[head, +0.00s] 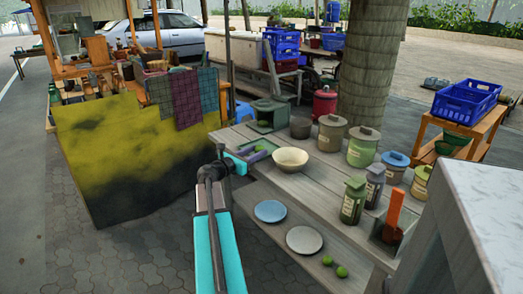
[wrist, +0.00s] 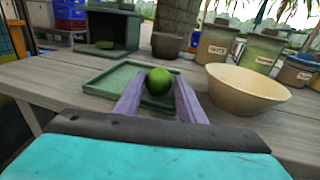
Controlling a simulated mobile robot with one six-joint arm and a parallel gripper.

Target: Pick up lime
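A green lime (wrist: 159,81) sits in the wrist view on a shallow green tray (wrist: 100,83) on the wooden table. My gripper (wrist: 160,88) has its two purple fingers apart, one on each side of the lime. The fingertips reach about level with it, and a narrow gap seems to show beside the lime. In the head view my gripper (head: 258,153) is low over the table's left end, beside the tray; the lime cannot be made out there. Two other green, lime-like fruits (head: 334,266) lie on the lower shelf.
A cream bowl (wrist: 248,88) stands close to the right of my gripper; it also shows in the head view (head: 290,159). A green open box (wrist: 108,31) and a brown pot (wrist: 167,45) stand behind the tray. Several lidded jars (head: 364,146) fill the table further right.

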